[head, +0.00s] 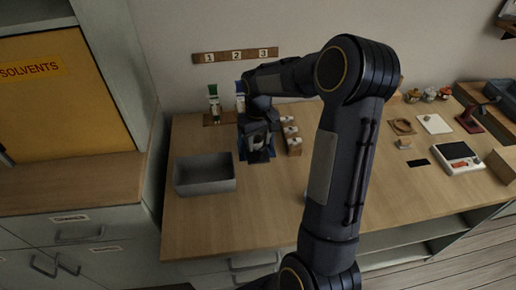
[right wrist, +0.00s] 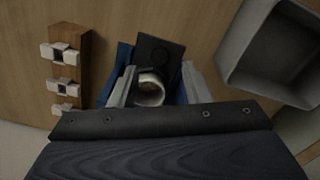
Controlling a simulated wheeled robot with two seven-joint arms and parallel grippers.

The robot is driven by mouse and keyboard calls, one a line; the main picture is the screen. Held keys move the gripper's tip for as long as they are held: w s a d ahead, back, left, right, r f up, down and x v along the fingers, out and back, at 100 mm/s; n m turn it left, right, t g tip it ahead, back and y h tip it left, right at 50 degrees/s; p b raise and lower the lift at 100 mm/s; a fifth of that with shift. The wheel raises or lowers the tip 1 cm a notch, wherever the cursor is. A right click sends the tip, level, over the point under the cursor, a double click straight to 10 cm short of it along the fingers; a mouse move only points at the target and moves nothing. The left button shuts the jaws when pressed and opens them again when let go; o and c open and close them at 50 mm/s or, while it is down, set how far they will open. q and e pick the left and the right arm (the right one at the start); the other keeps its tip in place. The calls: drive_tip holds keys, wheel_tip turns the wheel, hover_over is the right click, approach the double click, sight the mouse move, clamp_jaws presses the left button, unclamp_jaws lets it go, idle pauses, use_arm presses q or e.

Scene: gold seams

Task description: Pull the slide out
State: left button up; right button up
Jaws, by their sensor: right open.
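My right gripper (head: 257,152) points down over the wooden bench, left of its middle. In the right wrist view, the open right gripper (right wrist: 158,74) has its pale fingers on both sides of a whitish, round-ended piece (right wrist: 150,91). A dark square plate (right wrist: 159,52) with a round mark lies just beyond this piece, with blue parts (right wrist: 121,62) at its sides. I cannot tell whether the fingers touch anything. No slide can be clearly made out; the gripper hides part of this spot. My left gripper is not in view.
A grey open bin (head: 205,187) stands left of the gripper. A wooden strip with white clips (right wrist: 82,62) is close on the other side. Bottles (head: 215,103) stand behind, under a numbered rail (head: 235,56). A scale (head: 457,157) and small items are at right. The bench front is clear.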

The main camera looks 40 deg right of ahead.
sight(259, 153)
drive_tip(key=shift+f, duration=1.95)
clamp_jaws()
